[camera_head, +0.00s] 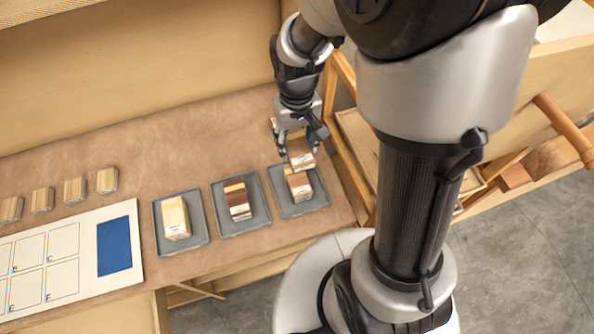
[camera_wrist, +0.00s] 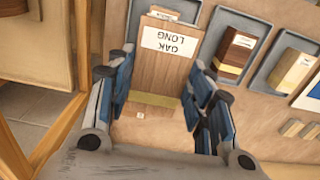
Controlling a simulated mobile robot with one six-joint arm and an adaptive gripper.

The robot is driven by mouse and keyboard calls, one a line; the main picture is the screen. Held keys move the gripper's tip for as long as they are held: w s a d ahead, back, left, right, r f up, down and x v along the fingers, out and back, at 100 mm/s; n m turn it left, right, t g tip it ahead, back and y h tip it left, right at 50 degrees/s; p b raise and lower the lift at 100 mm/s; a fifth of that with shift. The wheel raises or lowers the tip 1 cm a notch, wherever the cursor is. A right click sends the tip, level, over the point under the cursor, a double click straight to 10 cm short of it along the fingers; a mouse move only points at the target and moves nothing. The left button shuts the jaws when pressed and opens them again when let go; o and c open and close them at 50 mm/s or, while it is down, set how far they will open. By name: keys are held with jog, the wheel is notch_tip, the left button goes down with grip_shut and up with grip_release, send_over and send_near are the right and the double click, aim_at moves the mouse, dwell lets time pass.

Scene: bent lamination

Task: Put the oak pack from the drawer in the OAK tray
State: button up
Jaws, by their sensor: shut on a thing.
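My gripper (camera_head: 303,138) is shut on a wooden pack (camera_head: 301,154). In the wrist view the pack's label (camera_wrist: 169,42) reads "OAK LONG", upside down, and the pack sits between my blue-padded fingers (camera_wrist: 158,98). The held pack is over or just behind the rightmost of three grey trays (camera_head: 322,203); its exact height above the bench is hard to tell. That tray holds another brown pack (camera_head: 299,188) with a white label, partly hidden by the held pack in the wrist view. No tray name is readable, so I cannot tell which is OAK.
The middle tray (camera_head: 220,226) holds a dark brown striped pack (camera_head: 238,202); the left tray (camera_head: 163,244) holds a pale pack (camera_head: 176,219). A white board with a blue patch (camera_head: 114,246) and several small pale blocks (camera_head: 75,190) lie left. A wooden frame (camera_head: 345,150) stands close right of my gripper.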

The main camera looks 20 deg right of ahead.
aim_at(297, 178)
notch_tip(297, 178, down, 14)
jog(key=b, duration=0.3)
jog(key=shift+d+f, duration=0.1)
jog(key=shift+f, duration=0.15)
jog(key=shift+w+f, duration=0.1)
jog(key=shift+f, duration=0.15)
jog(key=o, duration=1.1)
jog(key=shift+r, duration=0.1)
jog(key=shift+r, duration=0.1)
